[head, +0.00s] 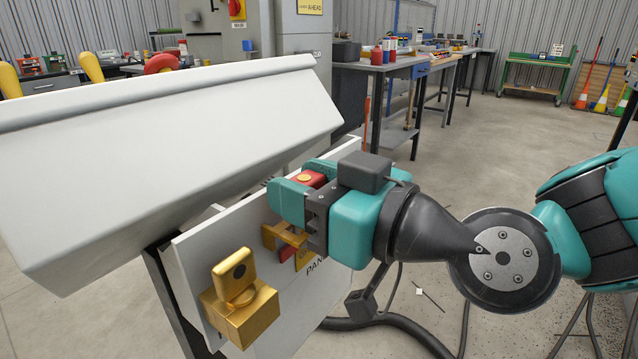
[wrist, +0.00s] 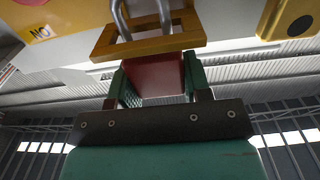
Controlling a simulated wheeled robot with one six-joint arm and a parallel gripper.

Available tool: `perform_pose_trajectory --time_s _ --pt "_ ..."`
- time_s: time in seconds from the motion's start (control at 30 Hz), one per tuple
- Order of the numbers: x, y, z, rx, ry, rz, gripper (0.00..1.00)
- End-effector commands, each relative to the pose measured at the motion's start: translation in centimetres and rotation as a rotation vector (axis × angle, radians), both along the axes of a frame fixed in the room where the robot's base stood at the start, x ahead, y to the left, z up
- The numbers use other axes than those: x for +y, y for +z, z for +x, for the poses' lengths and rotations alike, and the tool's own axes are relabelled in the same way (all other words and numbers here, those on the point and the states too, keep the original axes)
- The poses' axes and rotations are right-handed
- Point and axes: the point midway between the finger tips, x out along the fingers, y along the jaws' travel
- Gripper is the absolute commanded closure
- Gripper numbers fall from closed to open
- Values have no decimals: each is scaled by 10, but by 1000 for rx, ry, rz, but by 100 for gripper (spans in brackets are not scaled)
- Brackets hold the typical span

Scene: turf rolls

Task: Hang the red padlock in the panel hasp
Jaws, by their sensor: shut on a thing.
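The red padlock (head: 313,178) is between the teal fingers of my gripper (head: 290,197), which is shut on its body. In the wrist view the red body (wrist: 155,75) shows between the fingers, and its grey shackle (wrist: 122,20) extends to the brass hasp (wrist: 185,40). The shackle's legs overlap the hasp's opening; whether they go through it or lie behind it I cannot tell. In the head view the brass hasp (head: 282,237) sticks out from the white panel (head: 190,255) just below my gripper, which partly hides it. The shackle is hidden there.
A brass block with a rounded knob (head: 240,305) stands out from the panel's lower left. A large white sloped cover (head: 170,150) overhangs the panel close to my gripper. A cable (head: 400,333) lies on the floor. A workbench (head: 405,68) stands behind; the floor at right is open.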

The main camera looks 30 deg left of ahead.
Motion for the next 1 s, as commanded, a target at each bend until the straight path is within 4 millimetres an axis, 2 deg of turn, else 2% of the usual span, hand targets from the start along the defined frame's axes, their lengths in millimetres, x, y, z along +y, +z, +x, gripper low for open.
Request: perform_pose_trajectory --time_s 0.23,0.27,0.37,0.4,0.87,1.0 --pt "0 -7 0 0 0 1 82" --pt "0 -6 0 -1 0 1 53" --pt "0 -5 0 0 0 1 30" --pt "0 -5 0 0 0 1 26" --pt "-1 -6 0 0 0 0 26" --pt "-13 -7 0 0 -2 -1 26"
